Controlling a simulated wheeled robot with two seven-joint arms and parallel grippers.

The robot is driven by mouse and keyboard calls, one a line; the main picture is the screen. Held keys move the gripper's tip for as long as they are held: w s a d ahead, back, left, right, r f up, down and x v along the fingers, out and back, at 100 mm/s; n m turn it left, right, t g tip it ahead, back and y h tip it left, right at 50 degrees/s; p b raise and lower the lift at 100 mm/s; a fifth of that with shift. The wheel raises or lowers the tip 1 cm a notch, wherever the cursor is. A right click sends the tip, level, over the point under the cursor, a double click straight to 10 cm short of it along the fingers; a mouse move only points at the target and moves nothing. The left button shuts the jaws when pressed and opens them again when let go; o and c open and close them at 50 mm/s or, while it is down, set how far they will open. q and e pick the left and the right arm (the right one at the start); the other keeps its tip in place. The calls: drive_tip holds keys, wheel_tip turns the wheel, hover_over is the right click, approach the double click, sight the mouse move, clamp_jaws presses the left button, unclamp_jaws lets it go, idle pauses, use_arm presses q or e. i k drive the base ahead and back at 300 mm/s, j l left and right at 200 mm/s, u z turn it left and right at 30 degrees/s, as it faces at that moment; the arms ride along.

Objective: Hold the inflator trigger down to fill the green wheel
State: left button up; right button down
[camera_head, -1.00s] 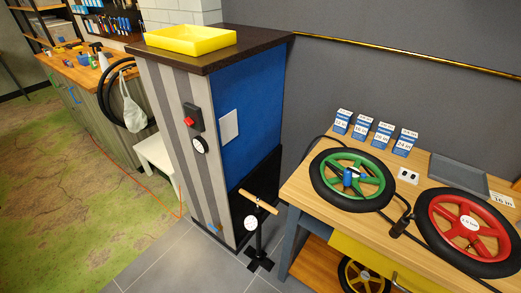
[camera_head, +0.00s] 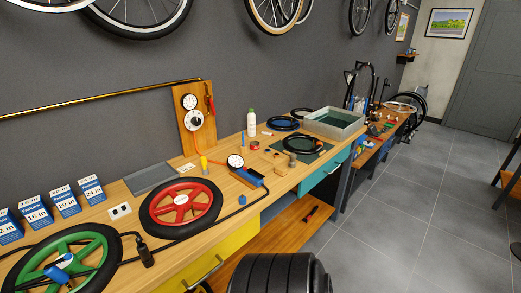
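The green wheel (camera_head: 87,239) lies flat on the wooden bench at the lower left, partly cut off by the picture edge. A blue and white piece (camera_head: 58,271) sits at its hub area. The inflator, with a round red-rimmed gauge (camera_head: 235,161) and a blue body (camera_head: 249,178), lies on the bench right of the red wheel (camera_head: 181,206). A black hose runs along the bench front. A small black fitting (camera_head: 146,256) stands between the two wheels near the front edge. Neither of my grippers is in view.
Blue size boxes (camera_head: 63,203) and a grey tray (camera_head: 150,177) stand along the back. A wooden board with gauges (camera_head: 193,119) leans on the wall. A grey bin (camera_head: 333,122) and small parts sit farther right. Grey floor (camera_head: 400,220) is open at right.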

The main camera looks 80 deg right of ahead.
sight(250, 170)
drive_tip(key=z, duration=2.45)
drive_tip(key=i+l+u, duration=0.1)
drive_tip(key=l, duration=0.45)
drive_tip(key=i+l+u, duration=0.15)
drive_tip(key=i+l, duration=0.15)
drive_tip(key=l, duration=0.3)
drive_tip(key=i+l+u, duration=0.1)
drive_tip(key=l, duration=0.45)
drive_tip(key=i+l+u, duration=0.15)
drive_tip(key=l, duration=0.45)
drive_tip(key=i+l+u, duration=0.1)
drive_tip(key=l, duration=0.5)
drive_tip(key=i+l+u, duration=0.1)
drive_tip(key=l, duration=0.55)
